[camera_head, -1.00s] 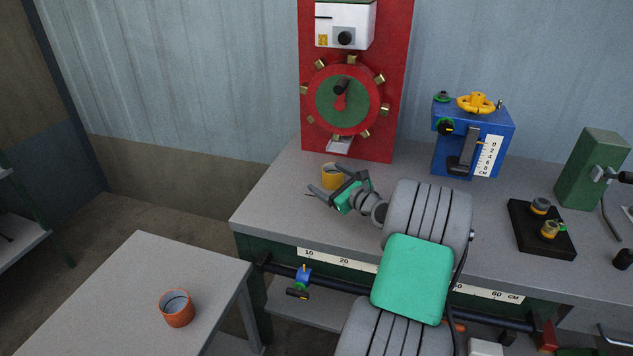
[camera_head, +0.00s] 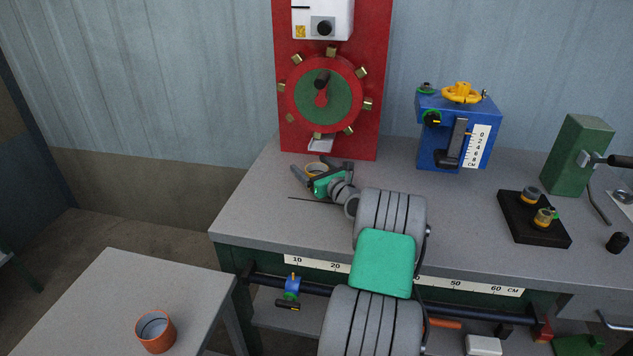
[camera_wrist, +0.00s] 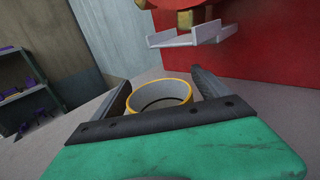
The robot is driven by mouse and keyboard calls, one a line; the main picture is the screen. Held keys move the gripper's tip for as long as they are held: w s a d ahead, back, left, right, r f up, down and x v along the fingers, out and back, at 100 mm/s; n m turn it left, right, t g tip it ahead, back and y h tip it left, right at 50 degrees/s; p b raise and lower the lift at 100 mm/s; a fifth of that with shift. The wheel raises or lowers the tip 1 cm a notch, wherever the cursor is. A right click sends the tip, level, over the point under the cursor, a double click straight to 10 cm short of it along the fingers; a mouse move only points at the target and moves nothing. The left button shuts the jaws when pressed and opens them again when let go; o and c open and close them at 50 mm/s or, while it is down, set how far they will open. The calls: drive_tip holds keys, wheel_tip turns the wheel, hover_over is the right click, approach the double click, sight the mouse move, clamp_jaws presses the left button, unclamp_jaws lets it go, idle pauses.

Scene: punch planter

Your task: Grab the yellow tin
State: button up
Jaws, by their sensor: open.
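The yellow tin (camera_head: 316,169) stands on the grey workbench below the red panel, partly hidden by my gripper in the head view. In the wrist view the tin (camera_wrist: 160,93) stands upright and open-topped between my two fingers. My gripper (camera_head: 311,173) is open, with one finger on each side of the tin. The gripper (camera_wrist: 160,85) also shows in the wrist view, where its dark crossbar hides the tin's lower part. There seems to be a gap between the tin and the fingers, but I cannot tell how wide.
The red panel (camera_head: 368,100) with a dial and a small chute (camera_head: 320,145) rises just behind the tin. A blue box (camera_head: 478,150), a black block (camera_head: 520,225) and a green device (camera_head: 572,160) stand to the right. An orange tin (camera_head: 155,332) stands on the side table (camera_head: 100,300).

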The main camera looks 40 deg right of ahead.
drive_tip(key=shift+c, duration=0.3)
drive_tip(key=c, duration=1.5)
drive_tip(key=shift+r, duration=0.1)
drive_tip(key=shift+c, duration=1)
